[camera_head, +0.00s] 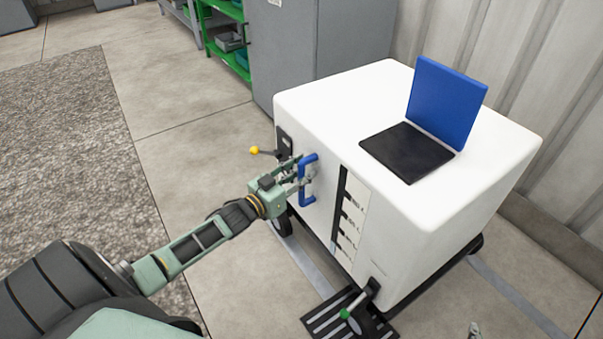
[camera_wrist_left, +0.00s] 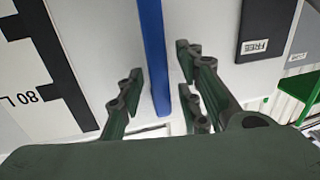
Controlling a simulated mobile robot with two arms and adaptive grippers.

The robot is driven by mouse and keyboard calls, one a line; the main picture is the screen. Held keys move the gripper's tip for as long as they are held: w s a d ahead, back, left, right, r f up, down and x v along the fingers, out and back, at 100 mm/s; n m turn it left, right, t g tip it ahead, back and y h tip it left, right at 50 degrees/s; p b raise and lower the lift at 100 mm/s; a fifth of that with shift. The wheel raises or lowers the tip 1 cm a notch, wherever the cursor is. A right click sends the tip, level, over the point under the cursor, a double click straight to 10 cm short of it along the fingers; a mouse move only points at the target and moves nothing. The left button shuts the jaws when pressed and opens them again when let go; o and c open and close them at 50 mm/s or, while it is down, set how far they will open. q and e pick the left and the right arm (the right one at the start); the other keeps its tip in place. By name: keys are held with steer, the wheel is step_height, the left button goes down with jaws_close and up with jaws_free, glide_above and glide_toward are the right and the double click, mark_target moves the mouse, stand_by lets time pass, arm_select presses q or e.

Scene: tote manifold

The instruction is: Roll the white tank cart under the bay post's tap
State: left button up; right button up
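The white tank cart (camera_head: 440,215) stands upright on its wheels at the centre right. Its front has a vertical blue handle (camera_head: 303,183) and a level scale (camera_head: 345,220). My left gripper (camera_head: 303,178) is at the handle. In the left wrist view the open fingers (camera_wrist_left: 158,85) stand on both sides of the blue bar (camera_wrist_left: 153,50), with gaps showing.
A striped dark plate (camera_head: 322,320) lies on the floor. Grey cabinets (camera_head: 310,45) and a green shelf (camera_head: 222,45) stand behind. Floor at left is clear.

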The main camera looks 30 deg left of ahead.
arm_select(q)
steer(key=shift+c, duration=0.5)
jaws_close()
steer(key=shift+d, duration=0.1)
